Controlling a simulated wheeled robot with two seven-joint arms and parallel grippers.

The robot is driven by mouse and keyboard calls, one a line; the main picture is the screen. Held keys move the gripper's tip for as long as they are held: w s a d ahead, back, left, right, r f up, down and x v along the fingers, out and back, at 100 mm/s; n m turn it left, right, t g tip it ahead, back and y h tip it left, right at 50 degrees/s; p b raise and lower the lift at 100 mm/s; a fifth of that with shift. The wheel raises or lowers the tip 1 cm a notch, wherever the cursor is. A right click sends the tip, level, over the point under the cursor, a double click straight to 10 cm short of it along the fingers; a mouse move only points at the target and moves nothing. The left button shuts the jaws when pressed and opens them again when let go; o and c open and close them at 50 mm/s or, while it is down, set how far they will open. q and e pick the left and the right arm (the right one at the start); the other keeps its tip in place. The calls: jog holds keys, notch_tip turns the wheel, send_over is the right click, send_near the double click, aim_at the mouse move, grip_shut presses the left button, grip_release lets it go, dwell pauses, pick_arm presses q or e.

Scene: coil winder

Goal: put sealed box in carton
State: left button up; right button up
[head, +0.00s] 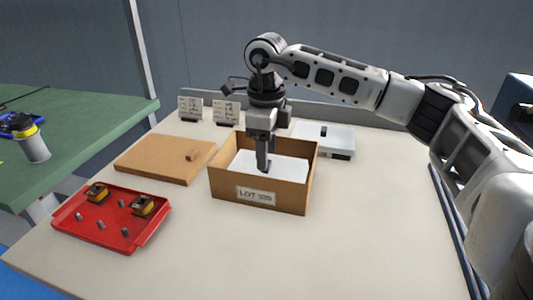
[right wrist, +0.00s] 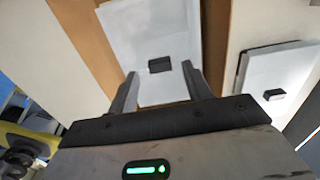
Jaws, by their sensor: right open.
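The open brown carton (head: 225,188), with a white "LOT" label on its front, stands on the table. A white box (head: 245,162) lies inside it. In the right wrist view the white box (right wrist: 125,35) shows a small dark block (right wrist: 160,65) on its top. My right gripper (head: 264,168) reaches straight down into the carton, over the white box. In the wrist view the right gripper (right wrist: 163,84) has its fingers apart, one on each side of the dark block, with nothing gripped. My left gripper is not in view.
A second white flat box (head: 340,137) with a dark block lies behind the carton to the right. A brown board (head: 150,160) and a red tray (head: 110,236) with parts are to the left. Two small cards (head: 226,112) stand at the back. The front right table is clear.

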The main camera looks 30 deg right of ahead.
notch_tip(320, 180, up, 11)
jog(key=shift+f+p, duration=0.15)
jog(key=shift+p, duration=0.3)
